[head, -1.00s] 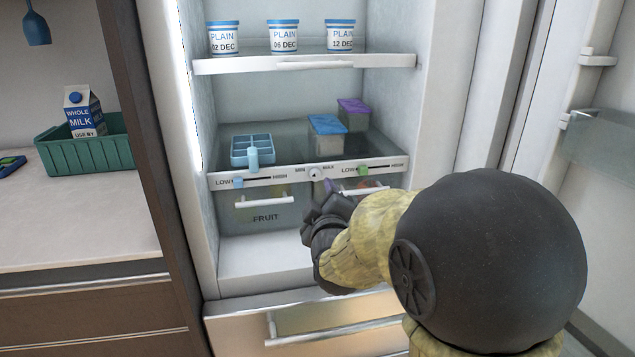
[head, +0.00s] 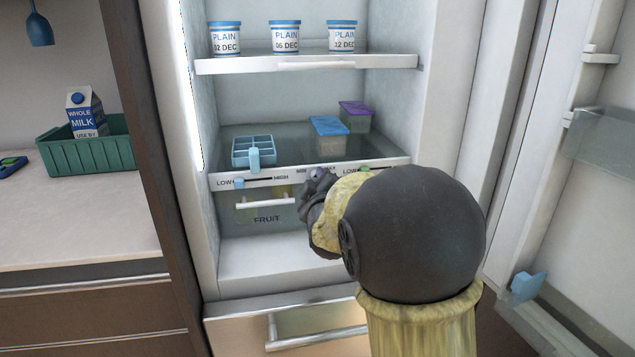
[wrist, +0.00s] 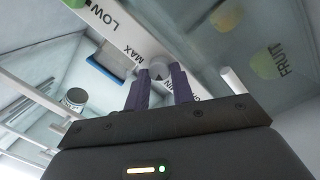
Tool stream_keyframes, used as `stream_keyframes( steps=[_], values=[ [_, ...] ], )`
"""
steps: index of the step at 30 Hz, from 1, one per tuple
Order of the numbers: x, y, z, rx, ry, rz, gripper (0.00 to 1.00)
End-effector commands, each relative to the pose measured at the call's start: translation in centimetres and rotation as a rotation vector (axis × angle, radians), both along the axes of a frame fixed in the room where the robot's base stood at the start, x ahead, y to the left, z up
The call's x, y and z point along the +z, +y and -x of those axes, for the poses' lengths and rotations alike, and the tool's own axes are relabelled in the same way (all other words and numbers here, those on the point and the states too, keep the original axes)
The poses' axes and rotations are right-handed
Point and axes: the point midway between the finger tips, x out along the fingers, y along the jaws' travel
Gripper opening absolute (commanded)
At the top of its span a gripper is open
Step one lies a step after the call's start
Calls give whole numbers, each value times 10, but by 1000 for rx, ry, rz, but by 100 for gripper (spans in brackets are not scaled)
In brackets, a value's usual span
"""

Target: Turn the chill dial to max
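The chill dial (wrist: 160,70) is a small round pale knob on the white front rail (head: 225,185) of the fridge shelf. In the wrist view, the MAX print lies to its left and the MIN print is partly hidden by my fingers. My gripper (wrist: 159,76) has two purple fingers standing apart, with the dial showing between their tips. I cannot tell whether they touch it. In the head view, my gripper (head: 318,174) is at the rail and hides the dial. The dial's pointer cannot be read.
A blue slider (head: 239,183) and a green slider (head: 364,171) sit on the same rail. The FRUIT drawer (head: 266,219) is below. A blue ice tray (head: 254,150) and lidded boxes (head: 329,140) stand behind the rail. The open fridge door (head: 590,190) is at the right.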

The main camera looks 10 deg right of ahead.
Motion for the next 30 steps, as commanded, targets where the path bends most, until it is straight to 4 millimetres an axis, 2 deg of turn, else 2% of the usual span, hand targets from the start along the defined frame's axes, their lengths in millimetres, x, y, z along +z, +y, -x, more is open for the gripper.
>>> stream_keyframes(
  steps=[1,2,3,17,30],
  values=[
    [-1,0,0,-1,3,0,9],
    [-1,-1,0,-1,3,0,3],
    [-1,-1,0,-2,2,0,1],
    [-2,-2,1,-5,4,-74,1],
    [-3,-3,0,-6,3,-396,1]
  ],
)
